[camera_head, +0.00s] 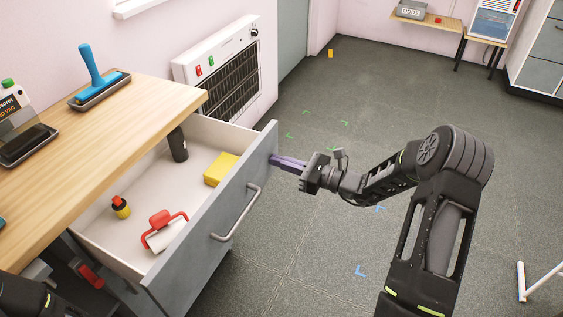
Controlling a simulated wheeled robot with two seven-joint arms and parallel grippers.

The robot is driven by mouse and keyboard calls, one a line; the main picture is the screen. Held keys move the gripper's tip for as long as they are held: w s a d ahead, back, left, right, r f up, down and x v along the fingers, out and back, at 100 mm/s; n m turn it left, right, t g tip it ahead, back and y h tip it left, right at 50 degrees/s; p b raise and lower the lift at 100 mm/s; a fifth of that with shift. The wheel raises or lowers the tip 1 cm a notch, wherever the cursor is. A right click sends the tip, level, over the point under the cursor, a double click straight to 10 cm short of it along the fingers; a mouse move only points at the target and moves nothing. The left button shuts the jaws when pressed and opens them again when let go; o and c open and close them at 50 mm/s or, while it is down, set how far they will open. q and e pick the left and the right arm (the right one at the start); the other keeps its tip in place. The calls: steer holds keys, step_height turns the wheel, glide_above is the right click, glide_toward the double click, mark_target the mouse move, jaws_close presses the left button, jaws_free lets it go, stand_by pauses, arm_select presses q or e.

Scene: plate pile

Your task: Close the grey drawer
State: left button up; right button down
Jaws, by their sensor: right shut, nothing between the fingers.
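The grey drawer (252,176) is pulled out from under the wooden worktop, with its front facing right and a metal bar handle (238,214).
The wooden worktop (140,110) carries a blue-handled tool in a tray (98,84) and a bottle (12,105) at the left edge. A white heater (220,65) stands against the wall behind. The grey floor right of the drawer is mostly clear, with a white stand (540,282) at lower right.

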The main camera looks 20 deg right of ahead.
mark_target(231, 146)
steer(key=b+x, duration=0.4)
steer(key=x, duration=1.1)
steer(key=shift+w+a+f, duration=0.15)
steer(key=shift+w+a, duration=0.05)
steer(key=shift+w, duration=0.05)
steer(key=b+x, duration=0.2)
steer(key=x, duration=0.5)
steer(key=shift+w+a, duration=0.1)
steer(key=shift+w, duration=0.15)
steer(key=shift+w+a, duration=0.15)
steer(key=shift+w, duration=0.05)
steer(key=shift+w+a+r, duration=0.1)
steer(key=shift+r, duration=0.2)
steer(key=shift+r, duration=0.15)
